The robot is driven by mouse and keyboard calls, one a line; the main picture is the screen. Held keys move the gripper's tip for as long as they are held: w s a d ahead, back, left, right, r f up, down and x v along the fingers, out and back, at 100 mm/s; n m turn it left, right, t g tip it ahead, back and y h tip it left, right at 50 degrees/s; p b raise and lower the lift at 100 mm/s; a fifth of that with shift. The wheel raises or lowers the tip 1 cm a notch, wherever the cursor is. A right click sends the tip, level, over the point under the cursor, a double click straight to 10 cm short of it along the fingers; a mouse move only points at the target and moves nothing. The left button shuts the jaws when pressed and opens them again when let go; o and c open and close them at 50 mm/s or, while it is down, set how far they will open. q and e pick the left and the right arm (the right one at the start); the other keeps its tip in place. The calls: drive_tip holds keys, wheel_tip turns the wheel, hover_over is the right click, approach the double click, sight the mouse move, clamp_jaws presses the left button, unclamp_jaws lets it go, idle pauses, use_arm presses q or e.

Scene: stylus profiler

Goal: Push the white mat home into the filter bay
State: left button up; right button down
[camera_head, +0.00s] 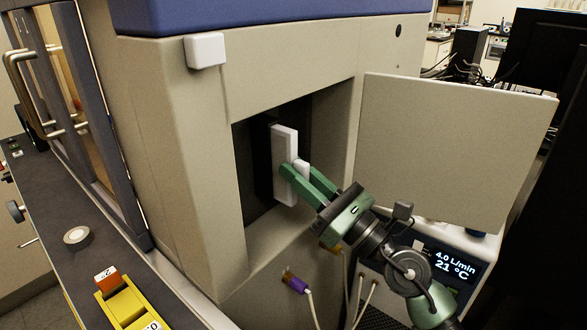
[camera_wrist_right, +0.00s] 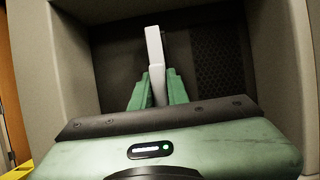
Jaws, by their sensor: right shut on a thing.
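The white mat (camera_head: 284,143) stands upright, edge-on, in the opening of the filter bay (camera_head: 318,122), a dark recess in the beige cabinet. A dark slab shows directly left of its white face; I cannot tell whether it is part of the mat. My right gripper (camera_head: 301,171) is shut on the mat's small white tab, with green fingers on either side. In the right wrist view the mat (camera_wrist_right: 154,48) rises beyond the fingers (camera_wrist_right: 157,92), before the bay's perforated back wall (camera_wrist_right: 212,62). How deep the mat sits is hard to tell. My left gripper is out of view.
The beige door (camera_head: 455,150) hangs open to the right of the bay. Below it stands a unit with a lit display (camera_head: 455,263). Cables with a purple connector (camera_head: 294,282) hang below the bay.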

drive_tip(key=shift+s+d+f, duration=0.15)
drive_tip(key=shift+s+d, duration=0.6)
drive_tip(key=shift+d, duration=0.25)
idle(1.4)
drive_tip(key=shift+w+a, duration=0.7)
drive_tip(key=shift+a, duration=0.25)
drive_tip(key=shift+w+a, duration=0.7)
drive_tip(key=shift+a, duration=0.2)
drive_tip(key=shift+d, duration=0.1)
